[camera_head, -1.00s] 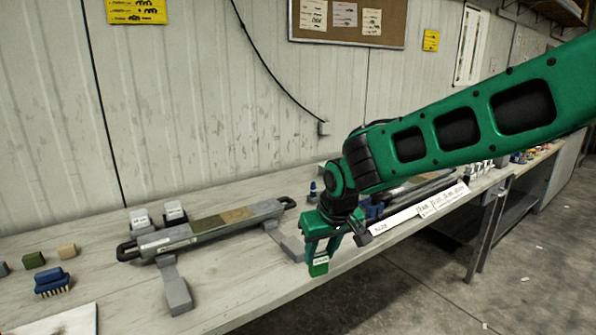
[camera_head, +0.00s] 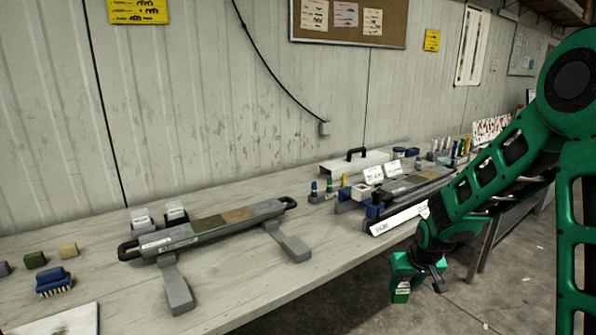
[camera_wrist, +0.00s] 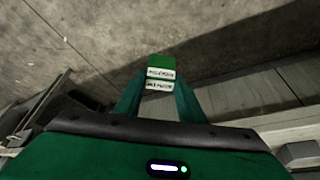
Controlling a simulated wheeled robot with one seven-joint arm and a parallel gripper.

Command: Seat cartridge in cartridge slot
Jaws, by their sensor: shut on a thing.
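The cartridge is a small green block (camera_wrist: 161,62) with white labels, held between my fingertips in the wrist view. In the head view the cartridge (camera_head: 401,296) shows at the lower end of my gripper (camera_head: 403,284), past the front edge of the bench over the floor. My gripper is shut on it. A long grey core liner (camera_head: 215,227) with a brown section and black end handles rests on grey supports on the bench. A second liner (camera_head: 418,182) lies farther right. I cannot tell which opening is the cartridge slot.
The wooden bench (camera_head: 235,298) has bare room at its front.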

